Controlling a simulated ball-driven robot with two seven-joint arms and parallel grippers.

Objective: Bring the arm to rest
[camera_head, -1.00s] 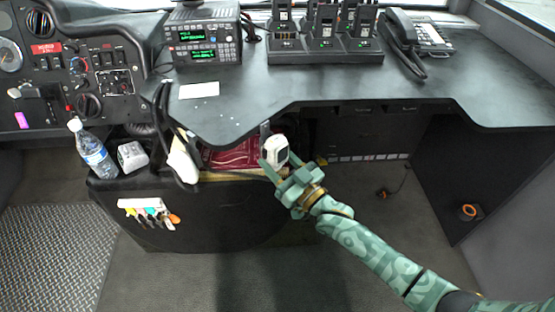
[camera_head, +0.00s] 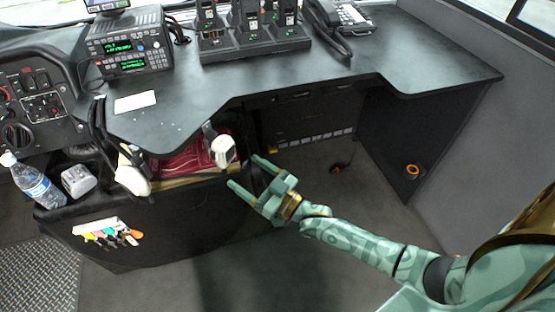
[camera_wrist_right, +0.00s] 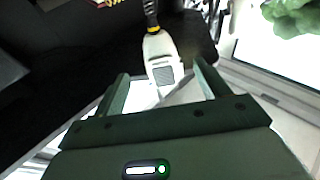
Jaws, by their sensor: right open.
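My right arm, green with a pale pattern, comes in from the lower right in the head view. Its gripper (camera_head: 246,177) is open, with nothing between the fingers. It is in front of the desk edge, just below and to the right of a white handheld device (camera_head: 222,151). The device hangs at the desk edge, apart from the fingers. In the right wrist view the open fingers (camera_wrist_right: 163,92) frame the white device (camera_wrist_right: 161,62), which lies beyond them. My left gripper is not in view.
The black desk (camera_head: 330,78) carries a radio unit (camera_head: 130,45), a charger rack (camera_head: 255,42) and a phone (camera_head: 345,20). A water bottle (camera_head: 36,184), a grey box (camera_head: 78,180) and another white handset (camera_head: 133,178) are at the left.

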